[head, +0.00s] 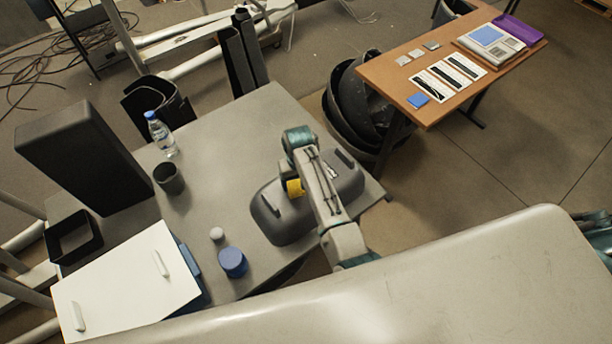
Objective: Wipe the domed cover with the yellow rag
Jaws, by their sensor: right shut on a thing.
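The domed cover (273,222) is a dark grey, rounded rectangular shell with a raised handle at each end. It sits on the grey table near its right corner. The yellow rag (295,188) shows as a small patch over the middle of the cover's upper left part. My right gripper (293,179) is shut on the rag above the cover. My right arm crosses over the cover and hides part of its middle. Whether the rag touches the cover is hard to tell. My left gripper is not in view.
On the grey table (222,129) stand a water bottle (161,136), a dark cup (169,178), a small grey cap (217,234), a blue jar (232,262), a white panel (127,284) and a tall black box (85,156). A wooden table (388,70) stands at upper right.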

